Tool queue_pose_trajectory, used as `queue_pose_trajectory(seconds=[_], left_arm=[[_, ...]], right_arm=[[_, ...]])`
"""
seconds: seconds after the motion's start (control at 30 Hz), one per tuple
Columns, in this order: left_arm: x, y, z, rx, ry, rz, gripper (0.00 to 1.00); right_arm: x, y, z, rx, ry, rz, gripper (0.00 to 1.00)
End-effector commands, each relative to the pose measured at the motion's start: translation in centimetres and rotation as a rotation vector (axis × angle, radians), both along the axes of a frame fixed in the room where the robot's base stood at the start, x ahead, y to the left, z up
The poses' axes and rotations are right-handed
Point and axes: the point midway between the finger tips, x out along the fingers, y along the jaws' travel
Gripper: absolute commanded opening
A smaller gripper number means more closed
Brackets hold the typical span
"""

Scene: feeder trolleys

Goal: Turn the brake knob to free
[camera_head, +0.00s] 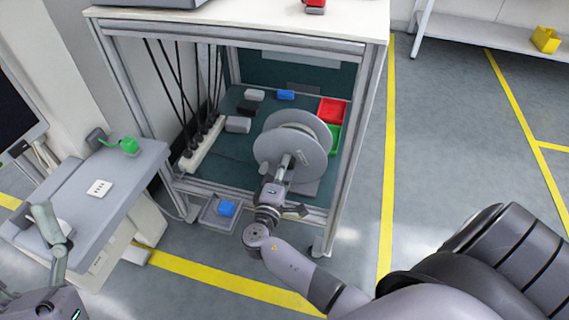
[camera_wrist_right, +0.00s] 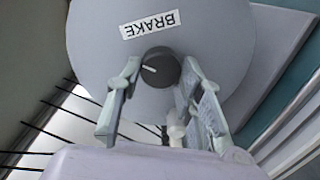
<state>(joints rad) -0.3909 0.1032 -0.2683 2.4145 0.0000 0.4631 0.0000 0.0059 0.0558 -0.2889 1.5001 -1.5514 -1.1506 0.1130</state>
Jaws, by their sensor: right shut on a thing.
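The brake knob (camera_wrist_right: 162,68) is a dark round knob with a short white mark that points left in the right wrist view. It sits on the grey disc face of a large reel (camera_head: 280,150), below a white label reading BRAKE (camera_wrist_right: 150,24), which appears upside down. My right gripper (camera_wrist_right: 159,75) is shut on the knob, one finger on each side. In the head view my right gripper (camera_head: 284,168) reaches the front of the reel and hides the knob. My left gripper (camera_head: 52,225) is at the lower left, away from the reel; its opening is unclear.
The reel stands inside a metal-framed trolley (camera_head: 345,160). Red (camera_head: 332,110) and green (camera_head: 334,140) bins sit right of it, a power strip (camera_head: 203,143) with hanging cables left. A grey side table (camera_head: 120,185) stands at left.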

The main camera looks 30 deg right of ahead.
Motion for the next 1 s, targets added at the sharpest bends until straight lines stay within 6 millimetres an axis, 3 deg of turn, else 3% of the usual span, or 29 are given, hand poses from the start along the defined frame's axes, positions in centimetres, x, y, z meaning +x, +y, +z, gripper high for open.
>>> queue_pose_trajectory(seconds=[0.2, 0.4, 1.0], left_arm=[[3.4, -0.4, -2.9, 0.073, 0.243, 0.014, 0.76], [4.8, -0.5, -5.1, 0.111, 0.376, 0.021, 0.76], [5.4, -0.6, -6.2, 0.129, 0.439, 0.024, 0.76]], right_arm=[[0.1, 0.1, 0.2, -0.086, 0.1, 0.003, 0.06], [0.1, 0.1, 0.1, -0.133, 0.154, 0.003, 0.06], [0.1, 0.1, -0.1, -0.155, 0.181, 0.004, 0.06]])
